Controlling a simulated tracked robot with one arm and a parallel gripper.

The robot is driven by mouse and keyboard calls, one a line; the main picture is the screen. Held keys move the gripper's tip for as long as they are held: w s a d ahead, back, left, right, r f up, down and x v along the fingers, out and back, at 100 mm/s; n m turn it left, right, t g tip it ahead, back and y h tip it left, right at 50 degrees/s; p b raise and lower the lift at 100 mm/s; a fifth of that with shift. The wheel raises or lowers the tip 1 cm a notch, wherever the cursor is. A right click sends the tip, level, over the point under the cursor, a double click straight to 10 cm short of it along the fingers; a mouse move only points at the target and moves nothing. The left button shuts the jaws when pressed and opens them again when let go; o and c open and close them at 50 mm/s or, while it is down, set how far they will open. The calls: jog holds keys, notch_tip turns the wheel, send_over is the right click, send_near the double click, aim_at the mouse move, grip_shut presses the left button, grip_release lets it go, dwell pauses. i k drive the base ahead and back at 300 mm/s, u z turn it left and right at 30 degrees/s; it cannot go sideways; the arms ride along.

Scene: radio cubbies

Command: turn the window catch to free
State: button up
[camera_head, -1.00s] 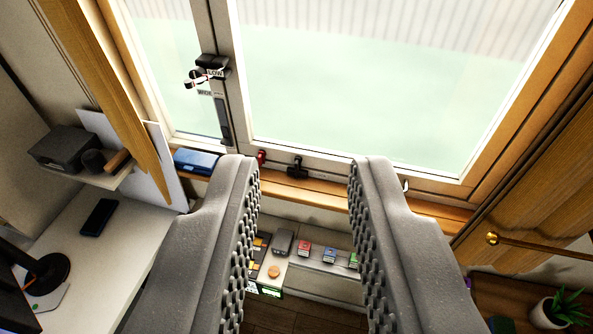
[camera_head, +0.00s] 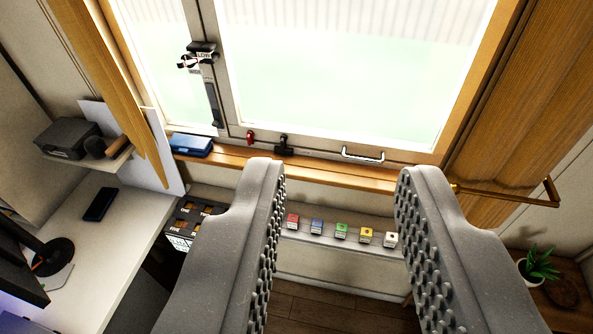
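The wood-framed window (camera_head: 350,75) fills the upper middle of the view. On the bottom rail of its pane is a small black fitting (camera_head: 283,146) that looks like the catch, with a small red piece (camera_head: 250,138) just left of it. Which way the catch is turned is too small to tell. A pale pull handle (camera_head: 362,155) sits farther right on the rail. My gripper (camera_head: 341,172) is open and empty. Its grey fingers stand apart below the window, short of the rail, with the left fingertip just below the black fitting.
A black labelled device (camera_head: 203,55) is on the left window upright. A blue case (camera_head: 190,145) lies on the wooden sill. A brass rod (camera_head: 505,197) juts out at right. A white desk (camera_head: 95,240) is at left.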

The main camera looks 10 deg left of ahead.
aim_at(284, 138)
jog(key=z, duration=0.4)
jog(key=k, duration=1)
jog(key=z, duration=0.3)
jog(key=i, duration=0.95)
jog(key=u, duration=0.8)
jog(key=i, duration=1.15)
jog(key=u, duration=0.75)
